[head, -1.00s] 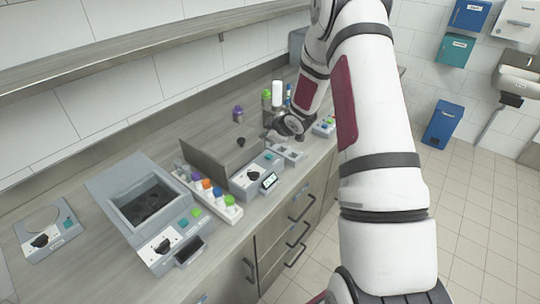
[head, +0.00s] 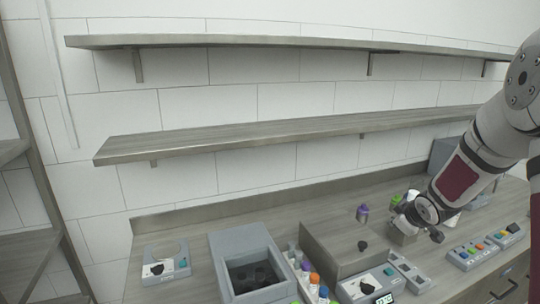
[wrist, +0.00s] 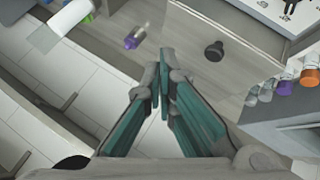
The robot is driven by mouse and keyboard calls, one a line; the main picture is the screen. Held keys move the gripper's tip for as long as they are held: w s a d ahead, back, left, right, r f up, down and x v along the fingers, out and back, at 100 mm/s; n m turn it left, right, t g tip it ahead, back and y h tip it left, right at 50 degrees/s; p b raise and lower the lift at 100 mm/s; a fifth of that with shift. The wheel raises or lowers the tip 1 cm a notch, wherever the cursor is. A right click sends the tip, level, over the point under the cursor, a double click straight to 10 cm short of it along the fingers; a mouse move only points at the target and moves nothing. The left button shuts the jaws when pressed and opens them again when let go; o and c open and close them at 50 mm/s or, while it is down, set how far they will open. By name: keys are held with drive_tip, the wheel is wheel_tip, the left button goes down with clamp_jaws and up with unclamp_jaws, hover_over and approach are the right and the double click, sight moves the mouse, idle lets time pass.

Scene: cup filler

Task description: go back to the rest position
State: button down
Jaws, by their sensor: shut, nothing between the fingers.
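My gripper shows in the wrist view (wrist: 163,62) with its two teal-sided fingers together and nothing between them. In the head view my arm comes in from the right edge and its wrist end is over the counter; the fingers are hard to make out there. The fingertips are apart from a grey panel with a black knob (wrist: 213,51) and a purple-capped bottle (wrist: 131,42). The same bottle stands on the counter in the head view (head: 362,213), left of my wrist.
A grey bath device (head: 250,262), a small device with a knob (head: 160,268) and a rack of colour-capped bottles (head: 312,280) stand on the counter. Button boxes (head: 480,250) are at right. A shelf (head: 250,140) runs above the counter. Bare counter lies behind the devices.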

drive_tip(key=s+a+r+m+g+h+b, duration=0.1)
drive_tip(key=s+a+r+m, duration=0.1)
drive_tip(key=s+a+r, duration=0.35)
drive_tip(key=s+a+r+m, duration=0.2)
drive_tip(key=s+a+r, duration=0.1)
drive_tip(key=s+r, duration=0.5)
drive_tip(key=s+a+r+m+y, duration=0.1)
drive_tip(key=s+a, duration=0.2)
drive_tip(key=s, duration=0.4)
drive_tip(key=s+a+r+m+g+b, duration=0.1)
drive_tip(key=s+a, duration=0.3)
drive_tip(key=s, duration=0.2)
drive_tip(key=s+a+r+m+g+y, duration=0.1)
drive_tip(key=s+a, duration=0.2)
drive_tip(key=s, duration=0.4)
drive_tip(key=shift+s+a+m+y, duration=0.3)
drive_tip(key=shift+a, duration=0.1)
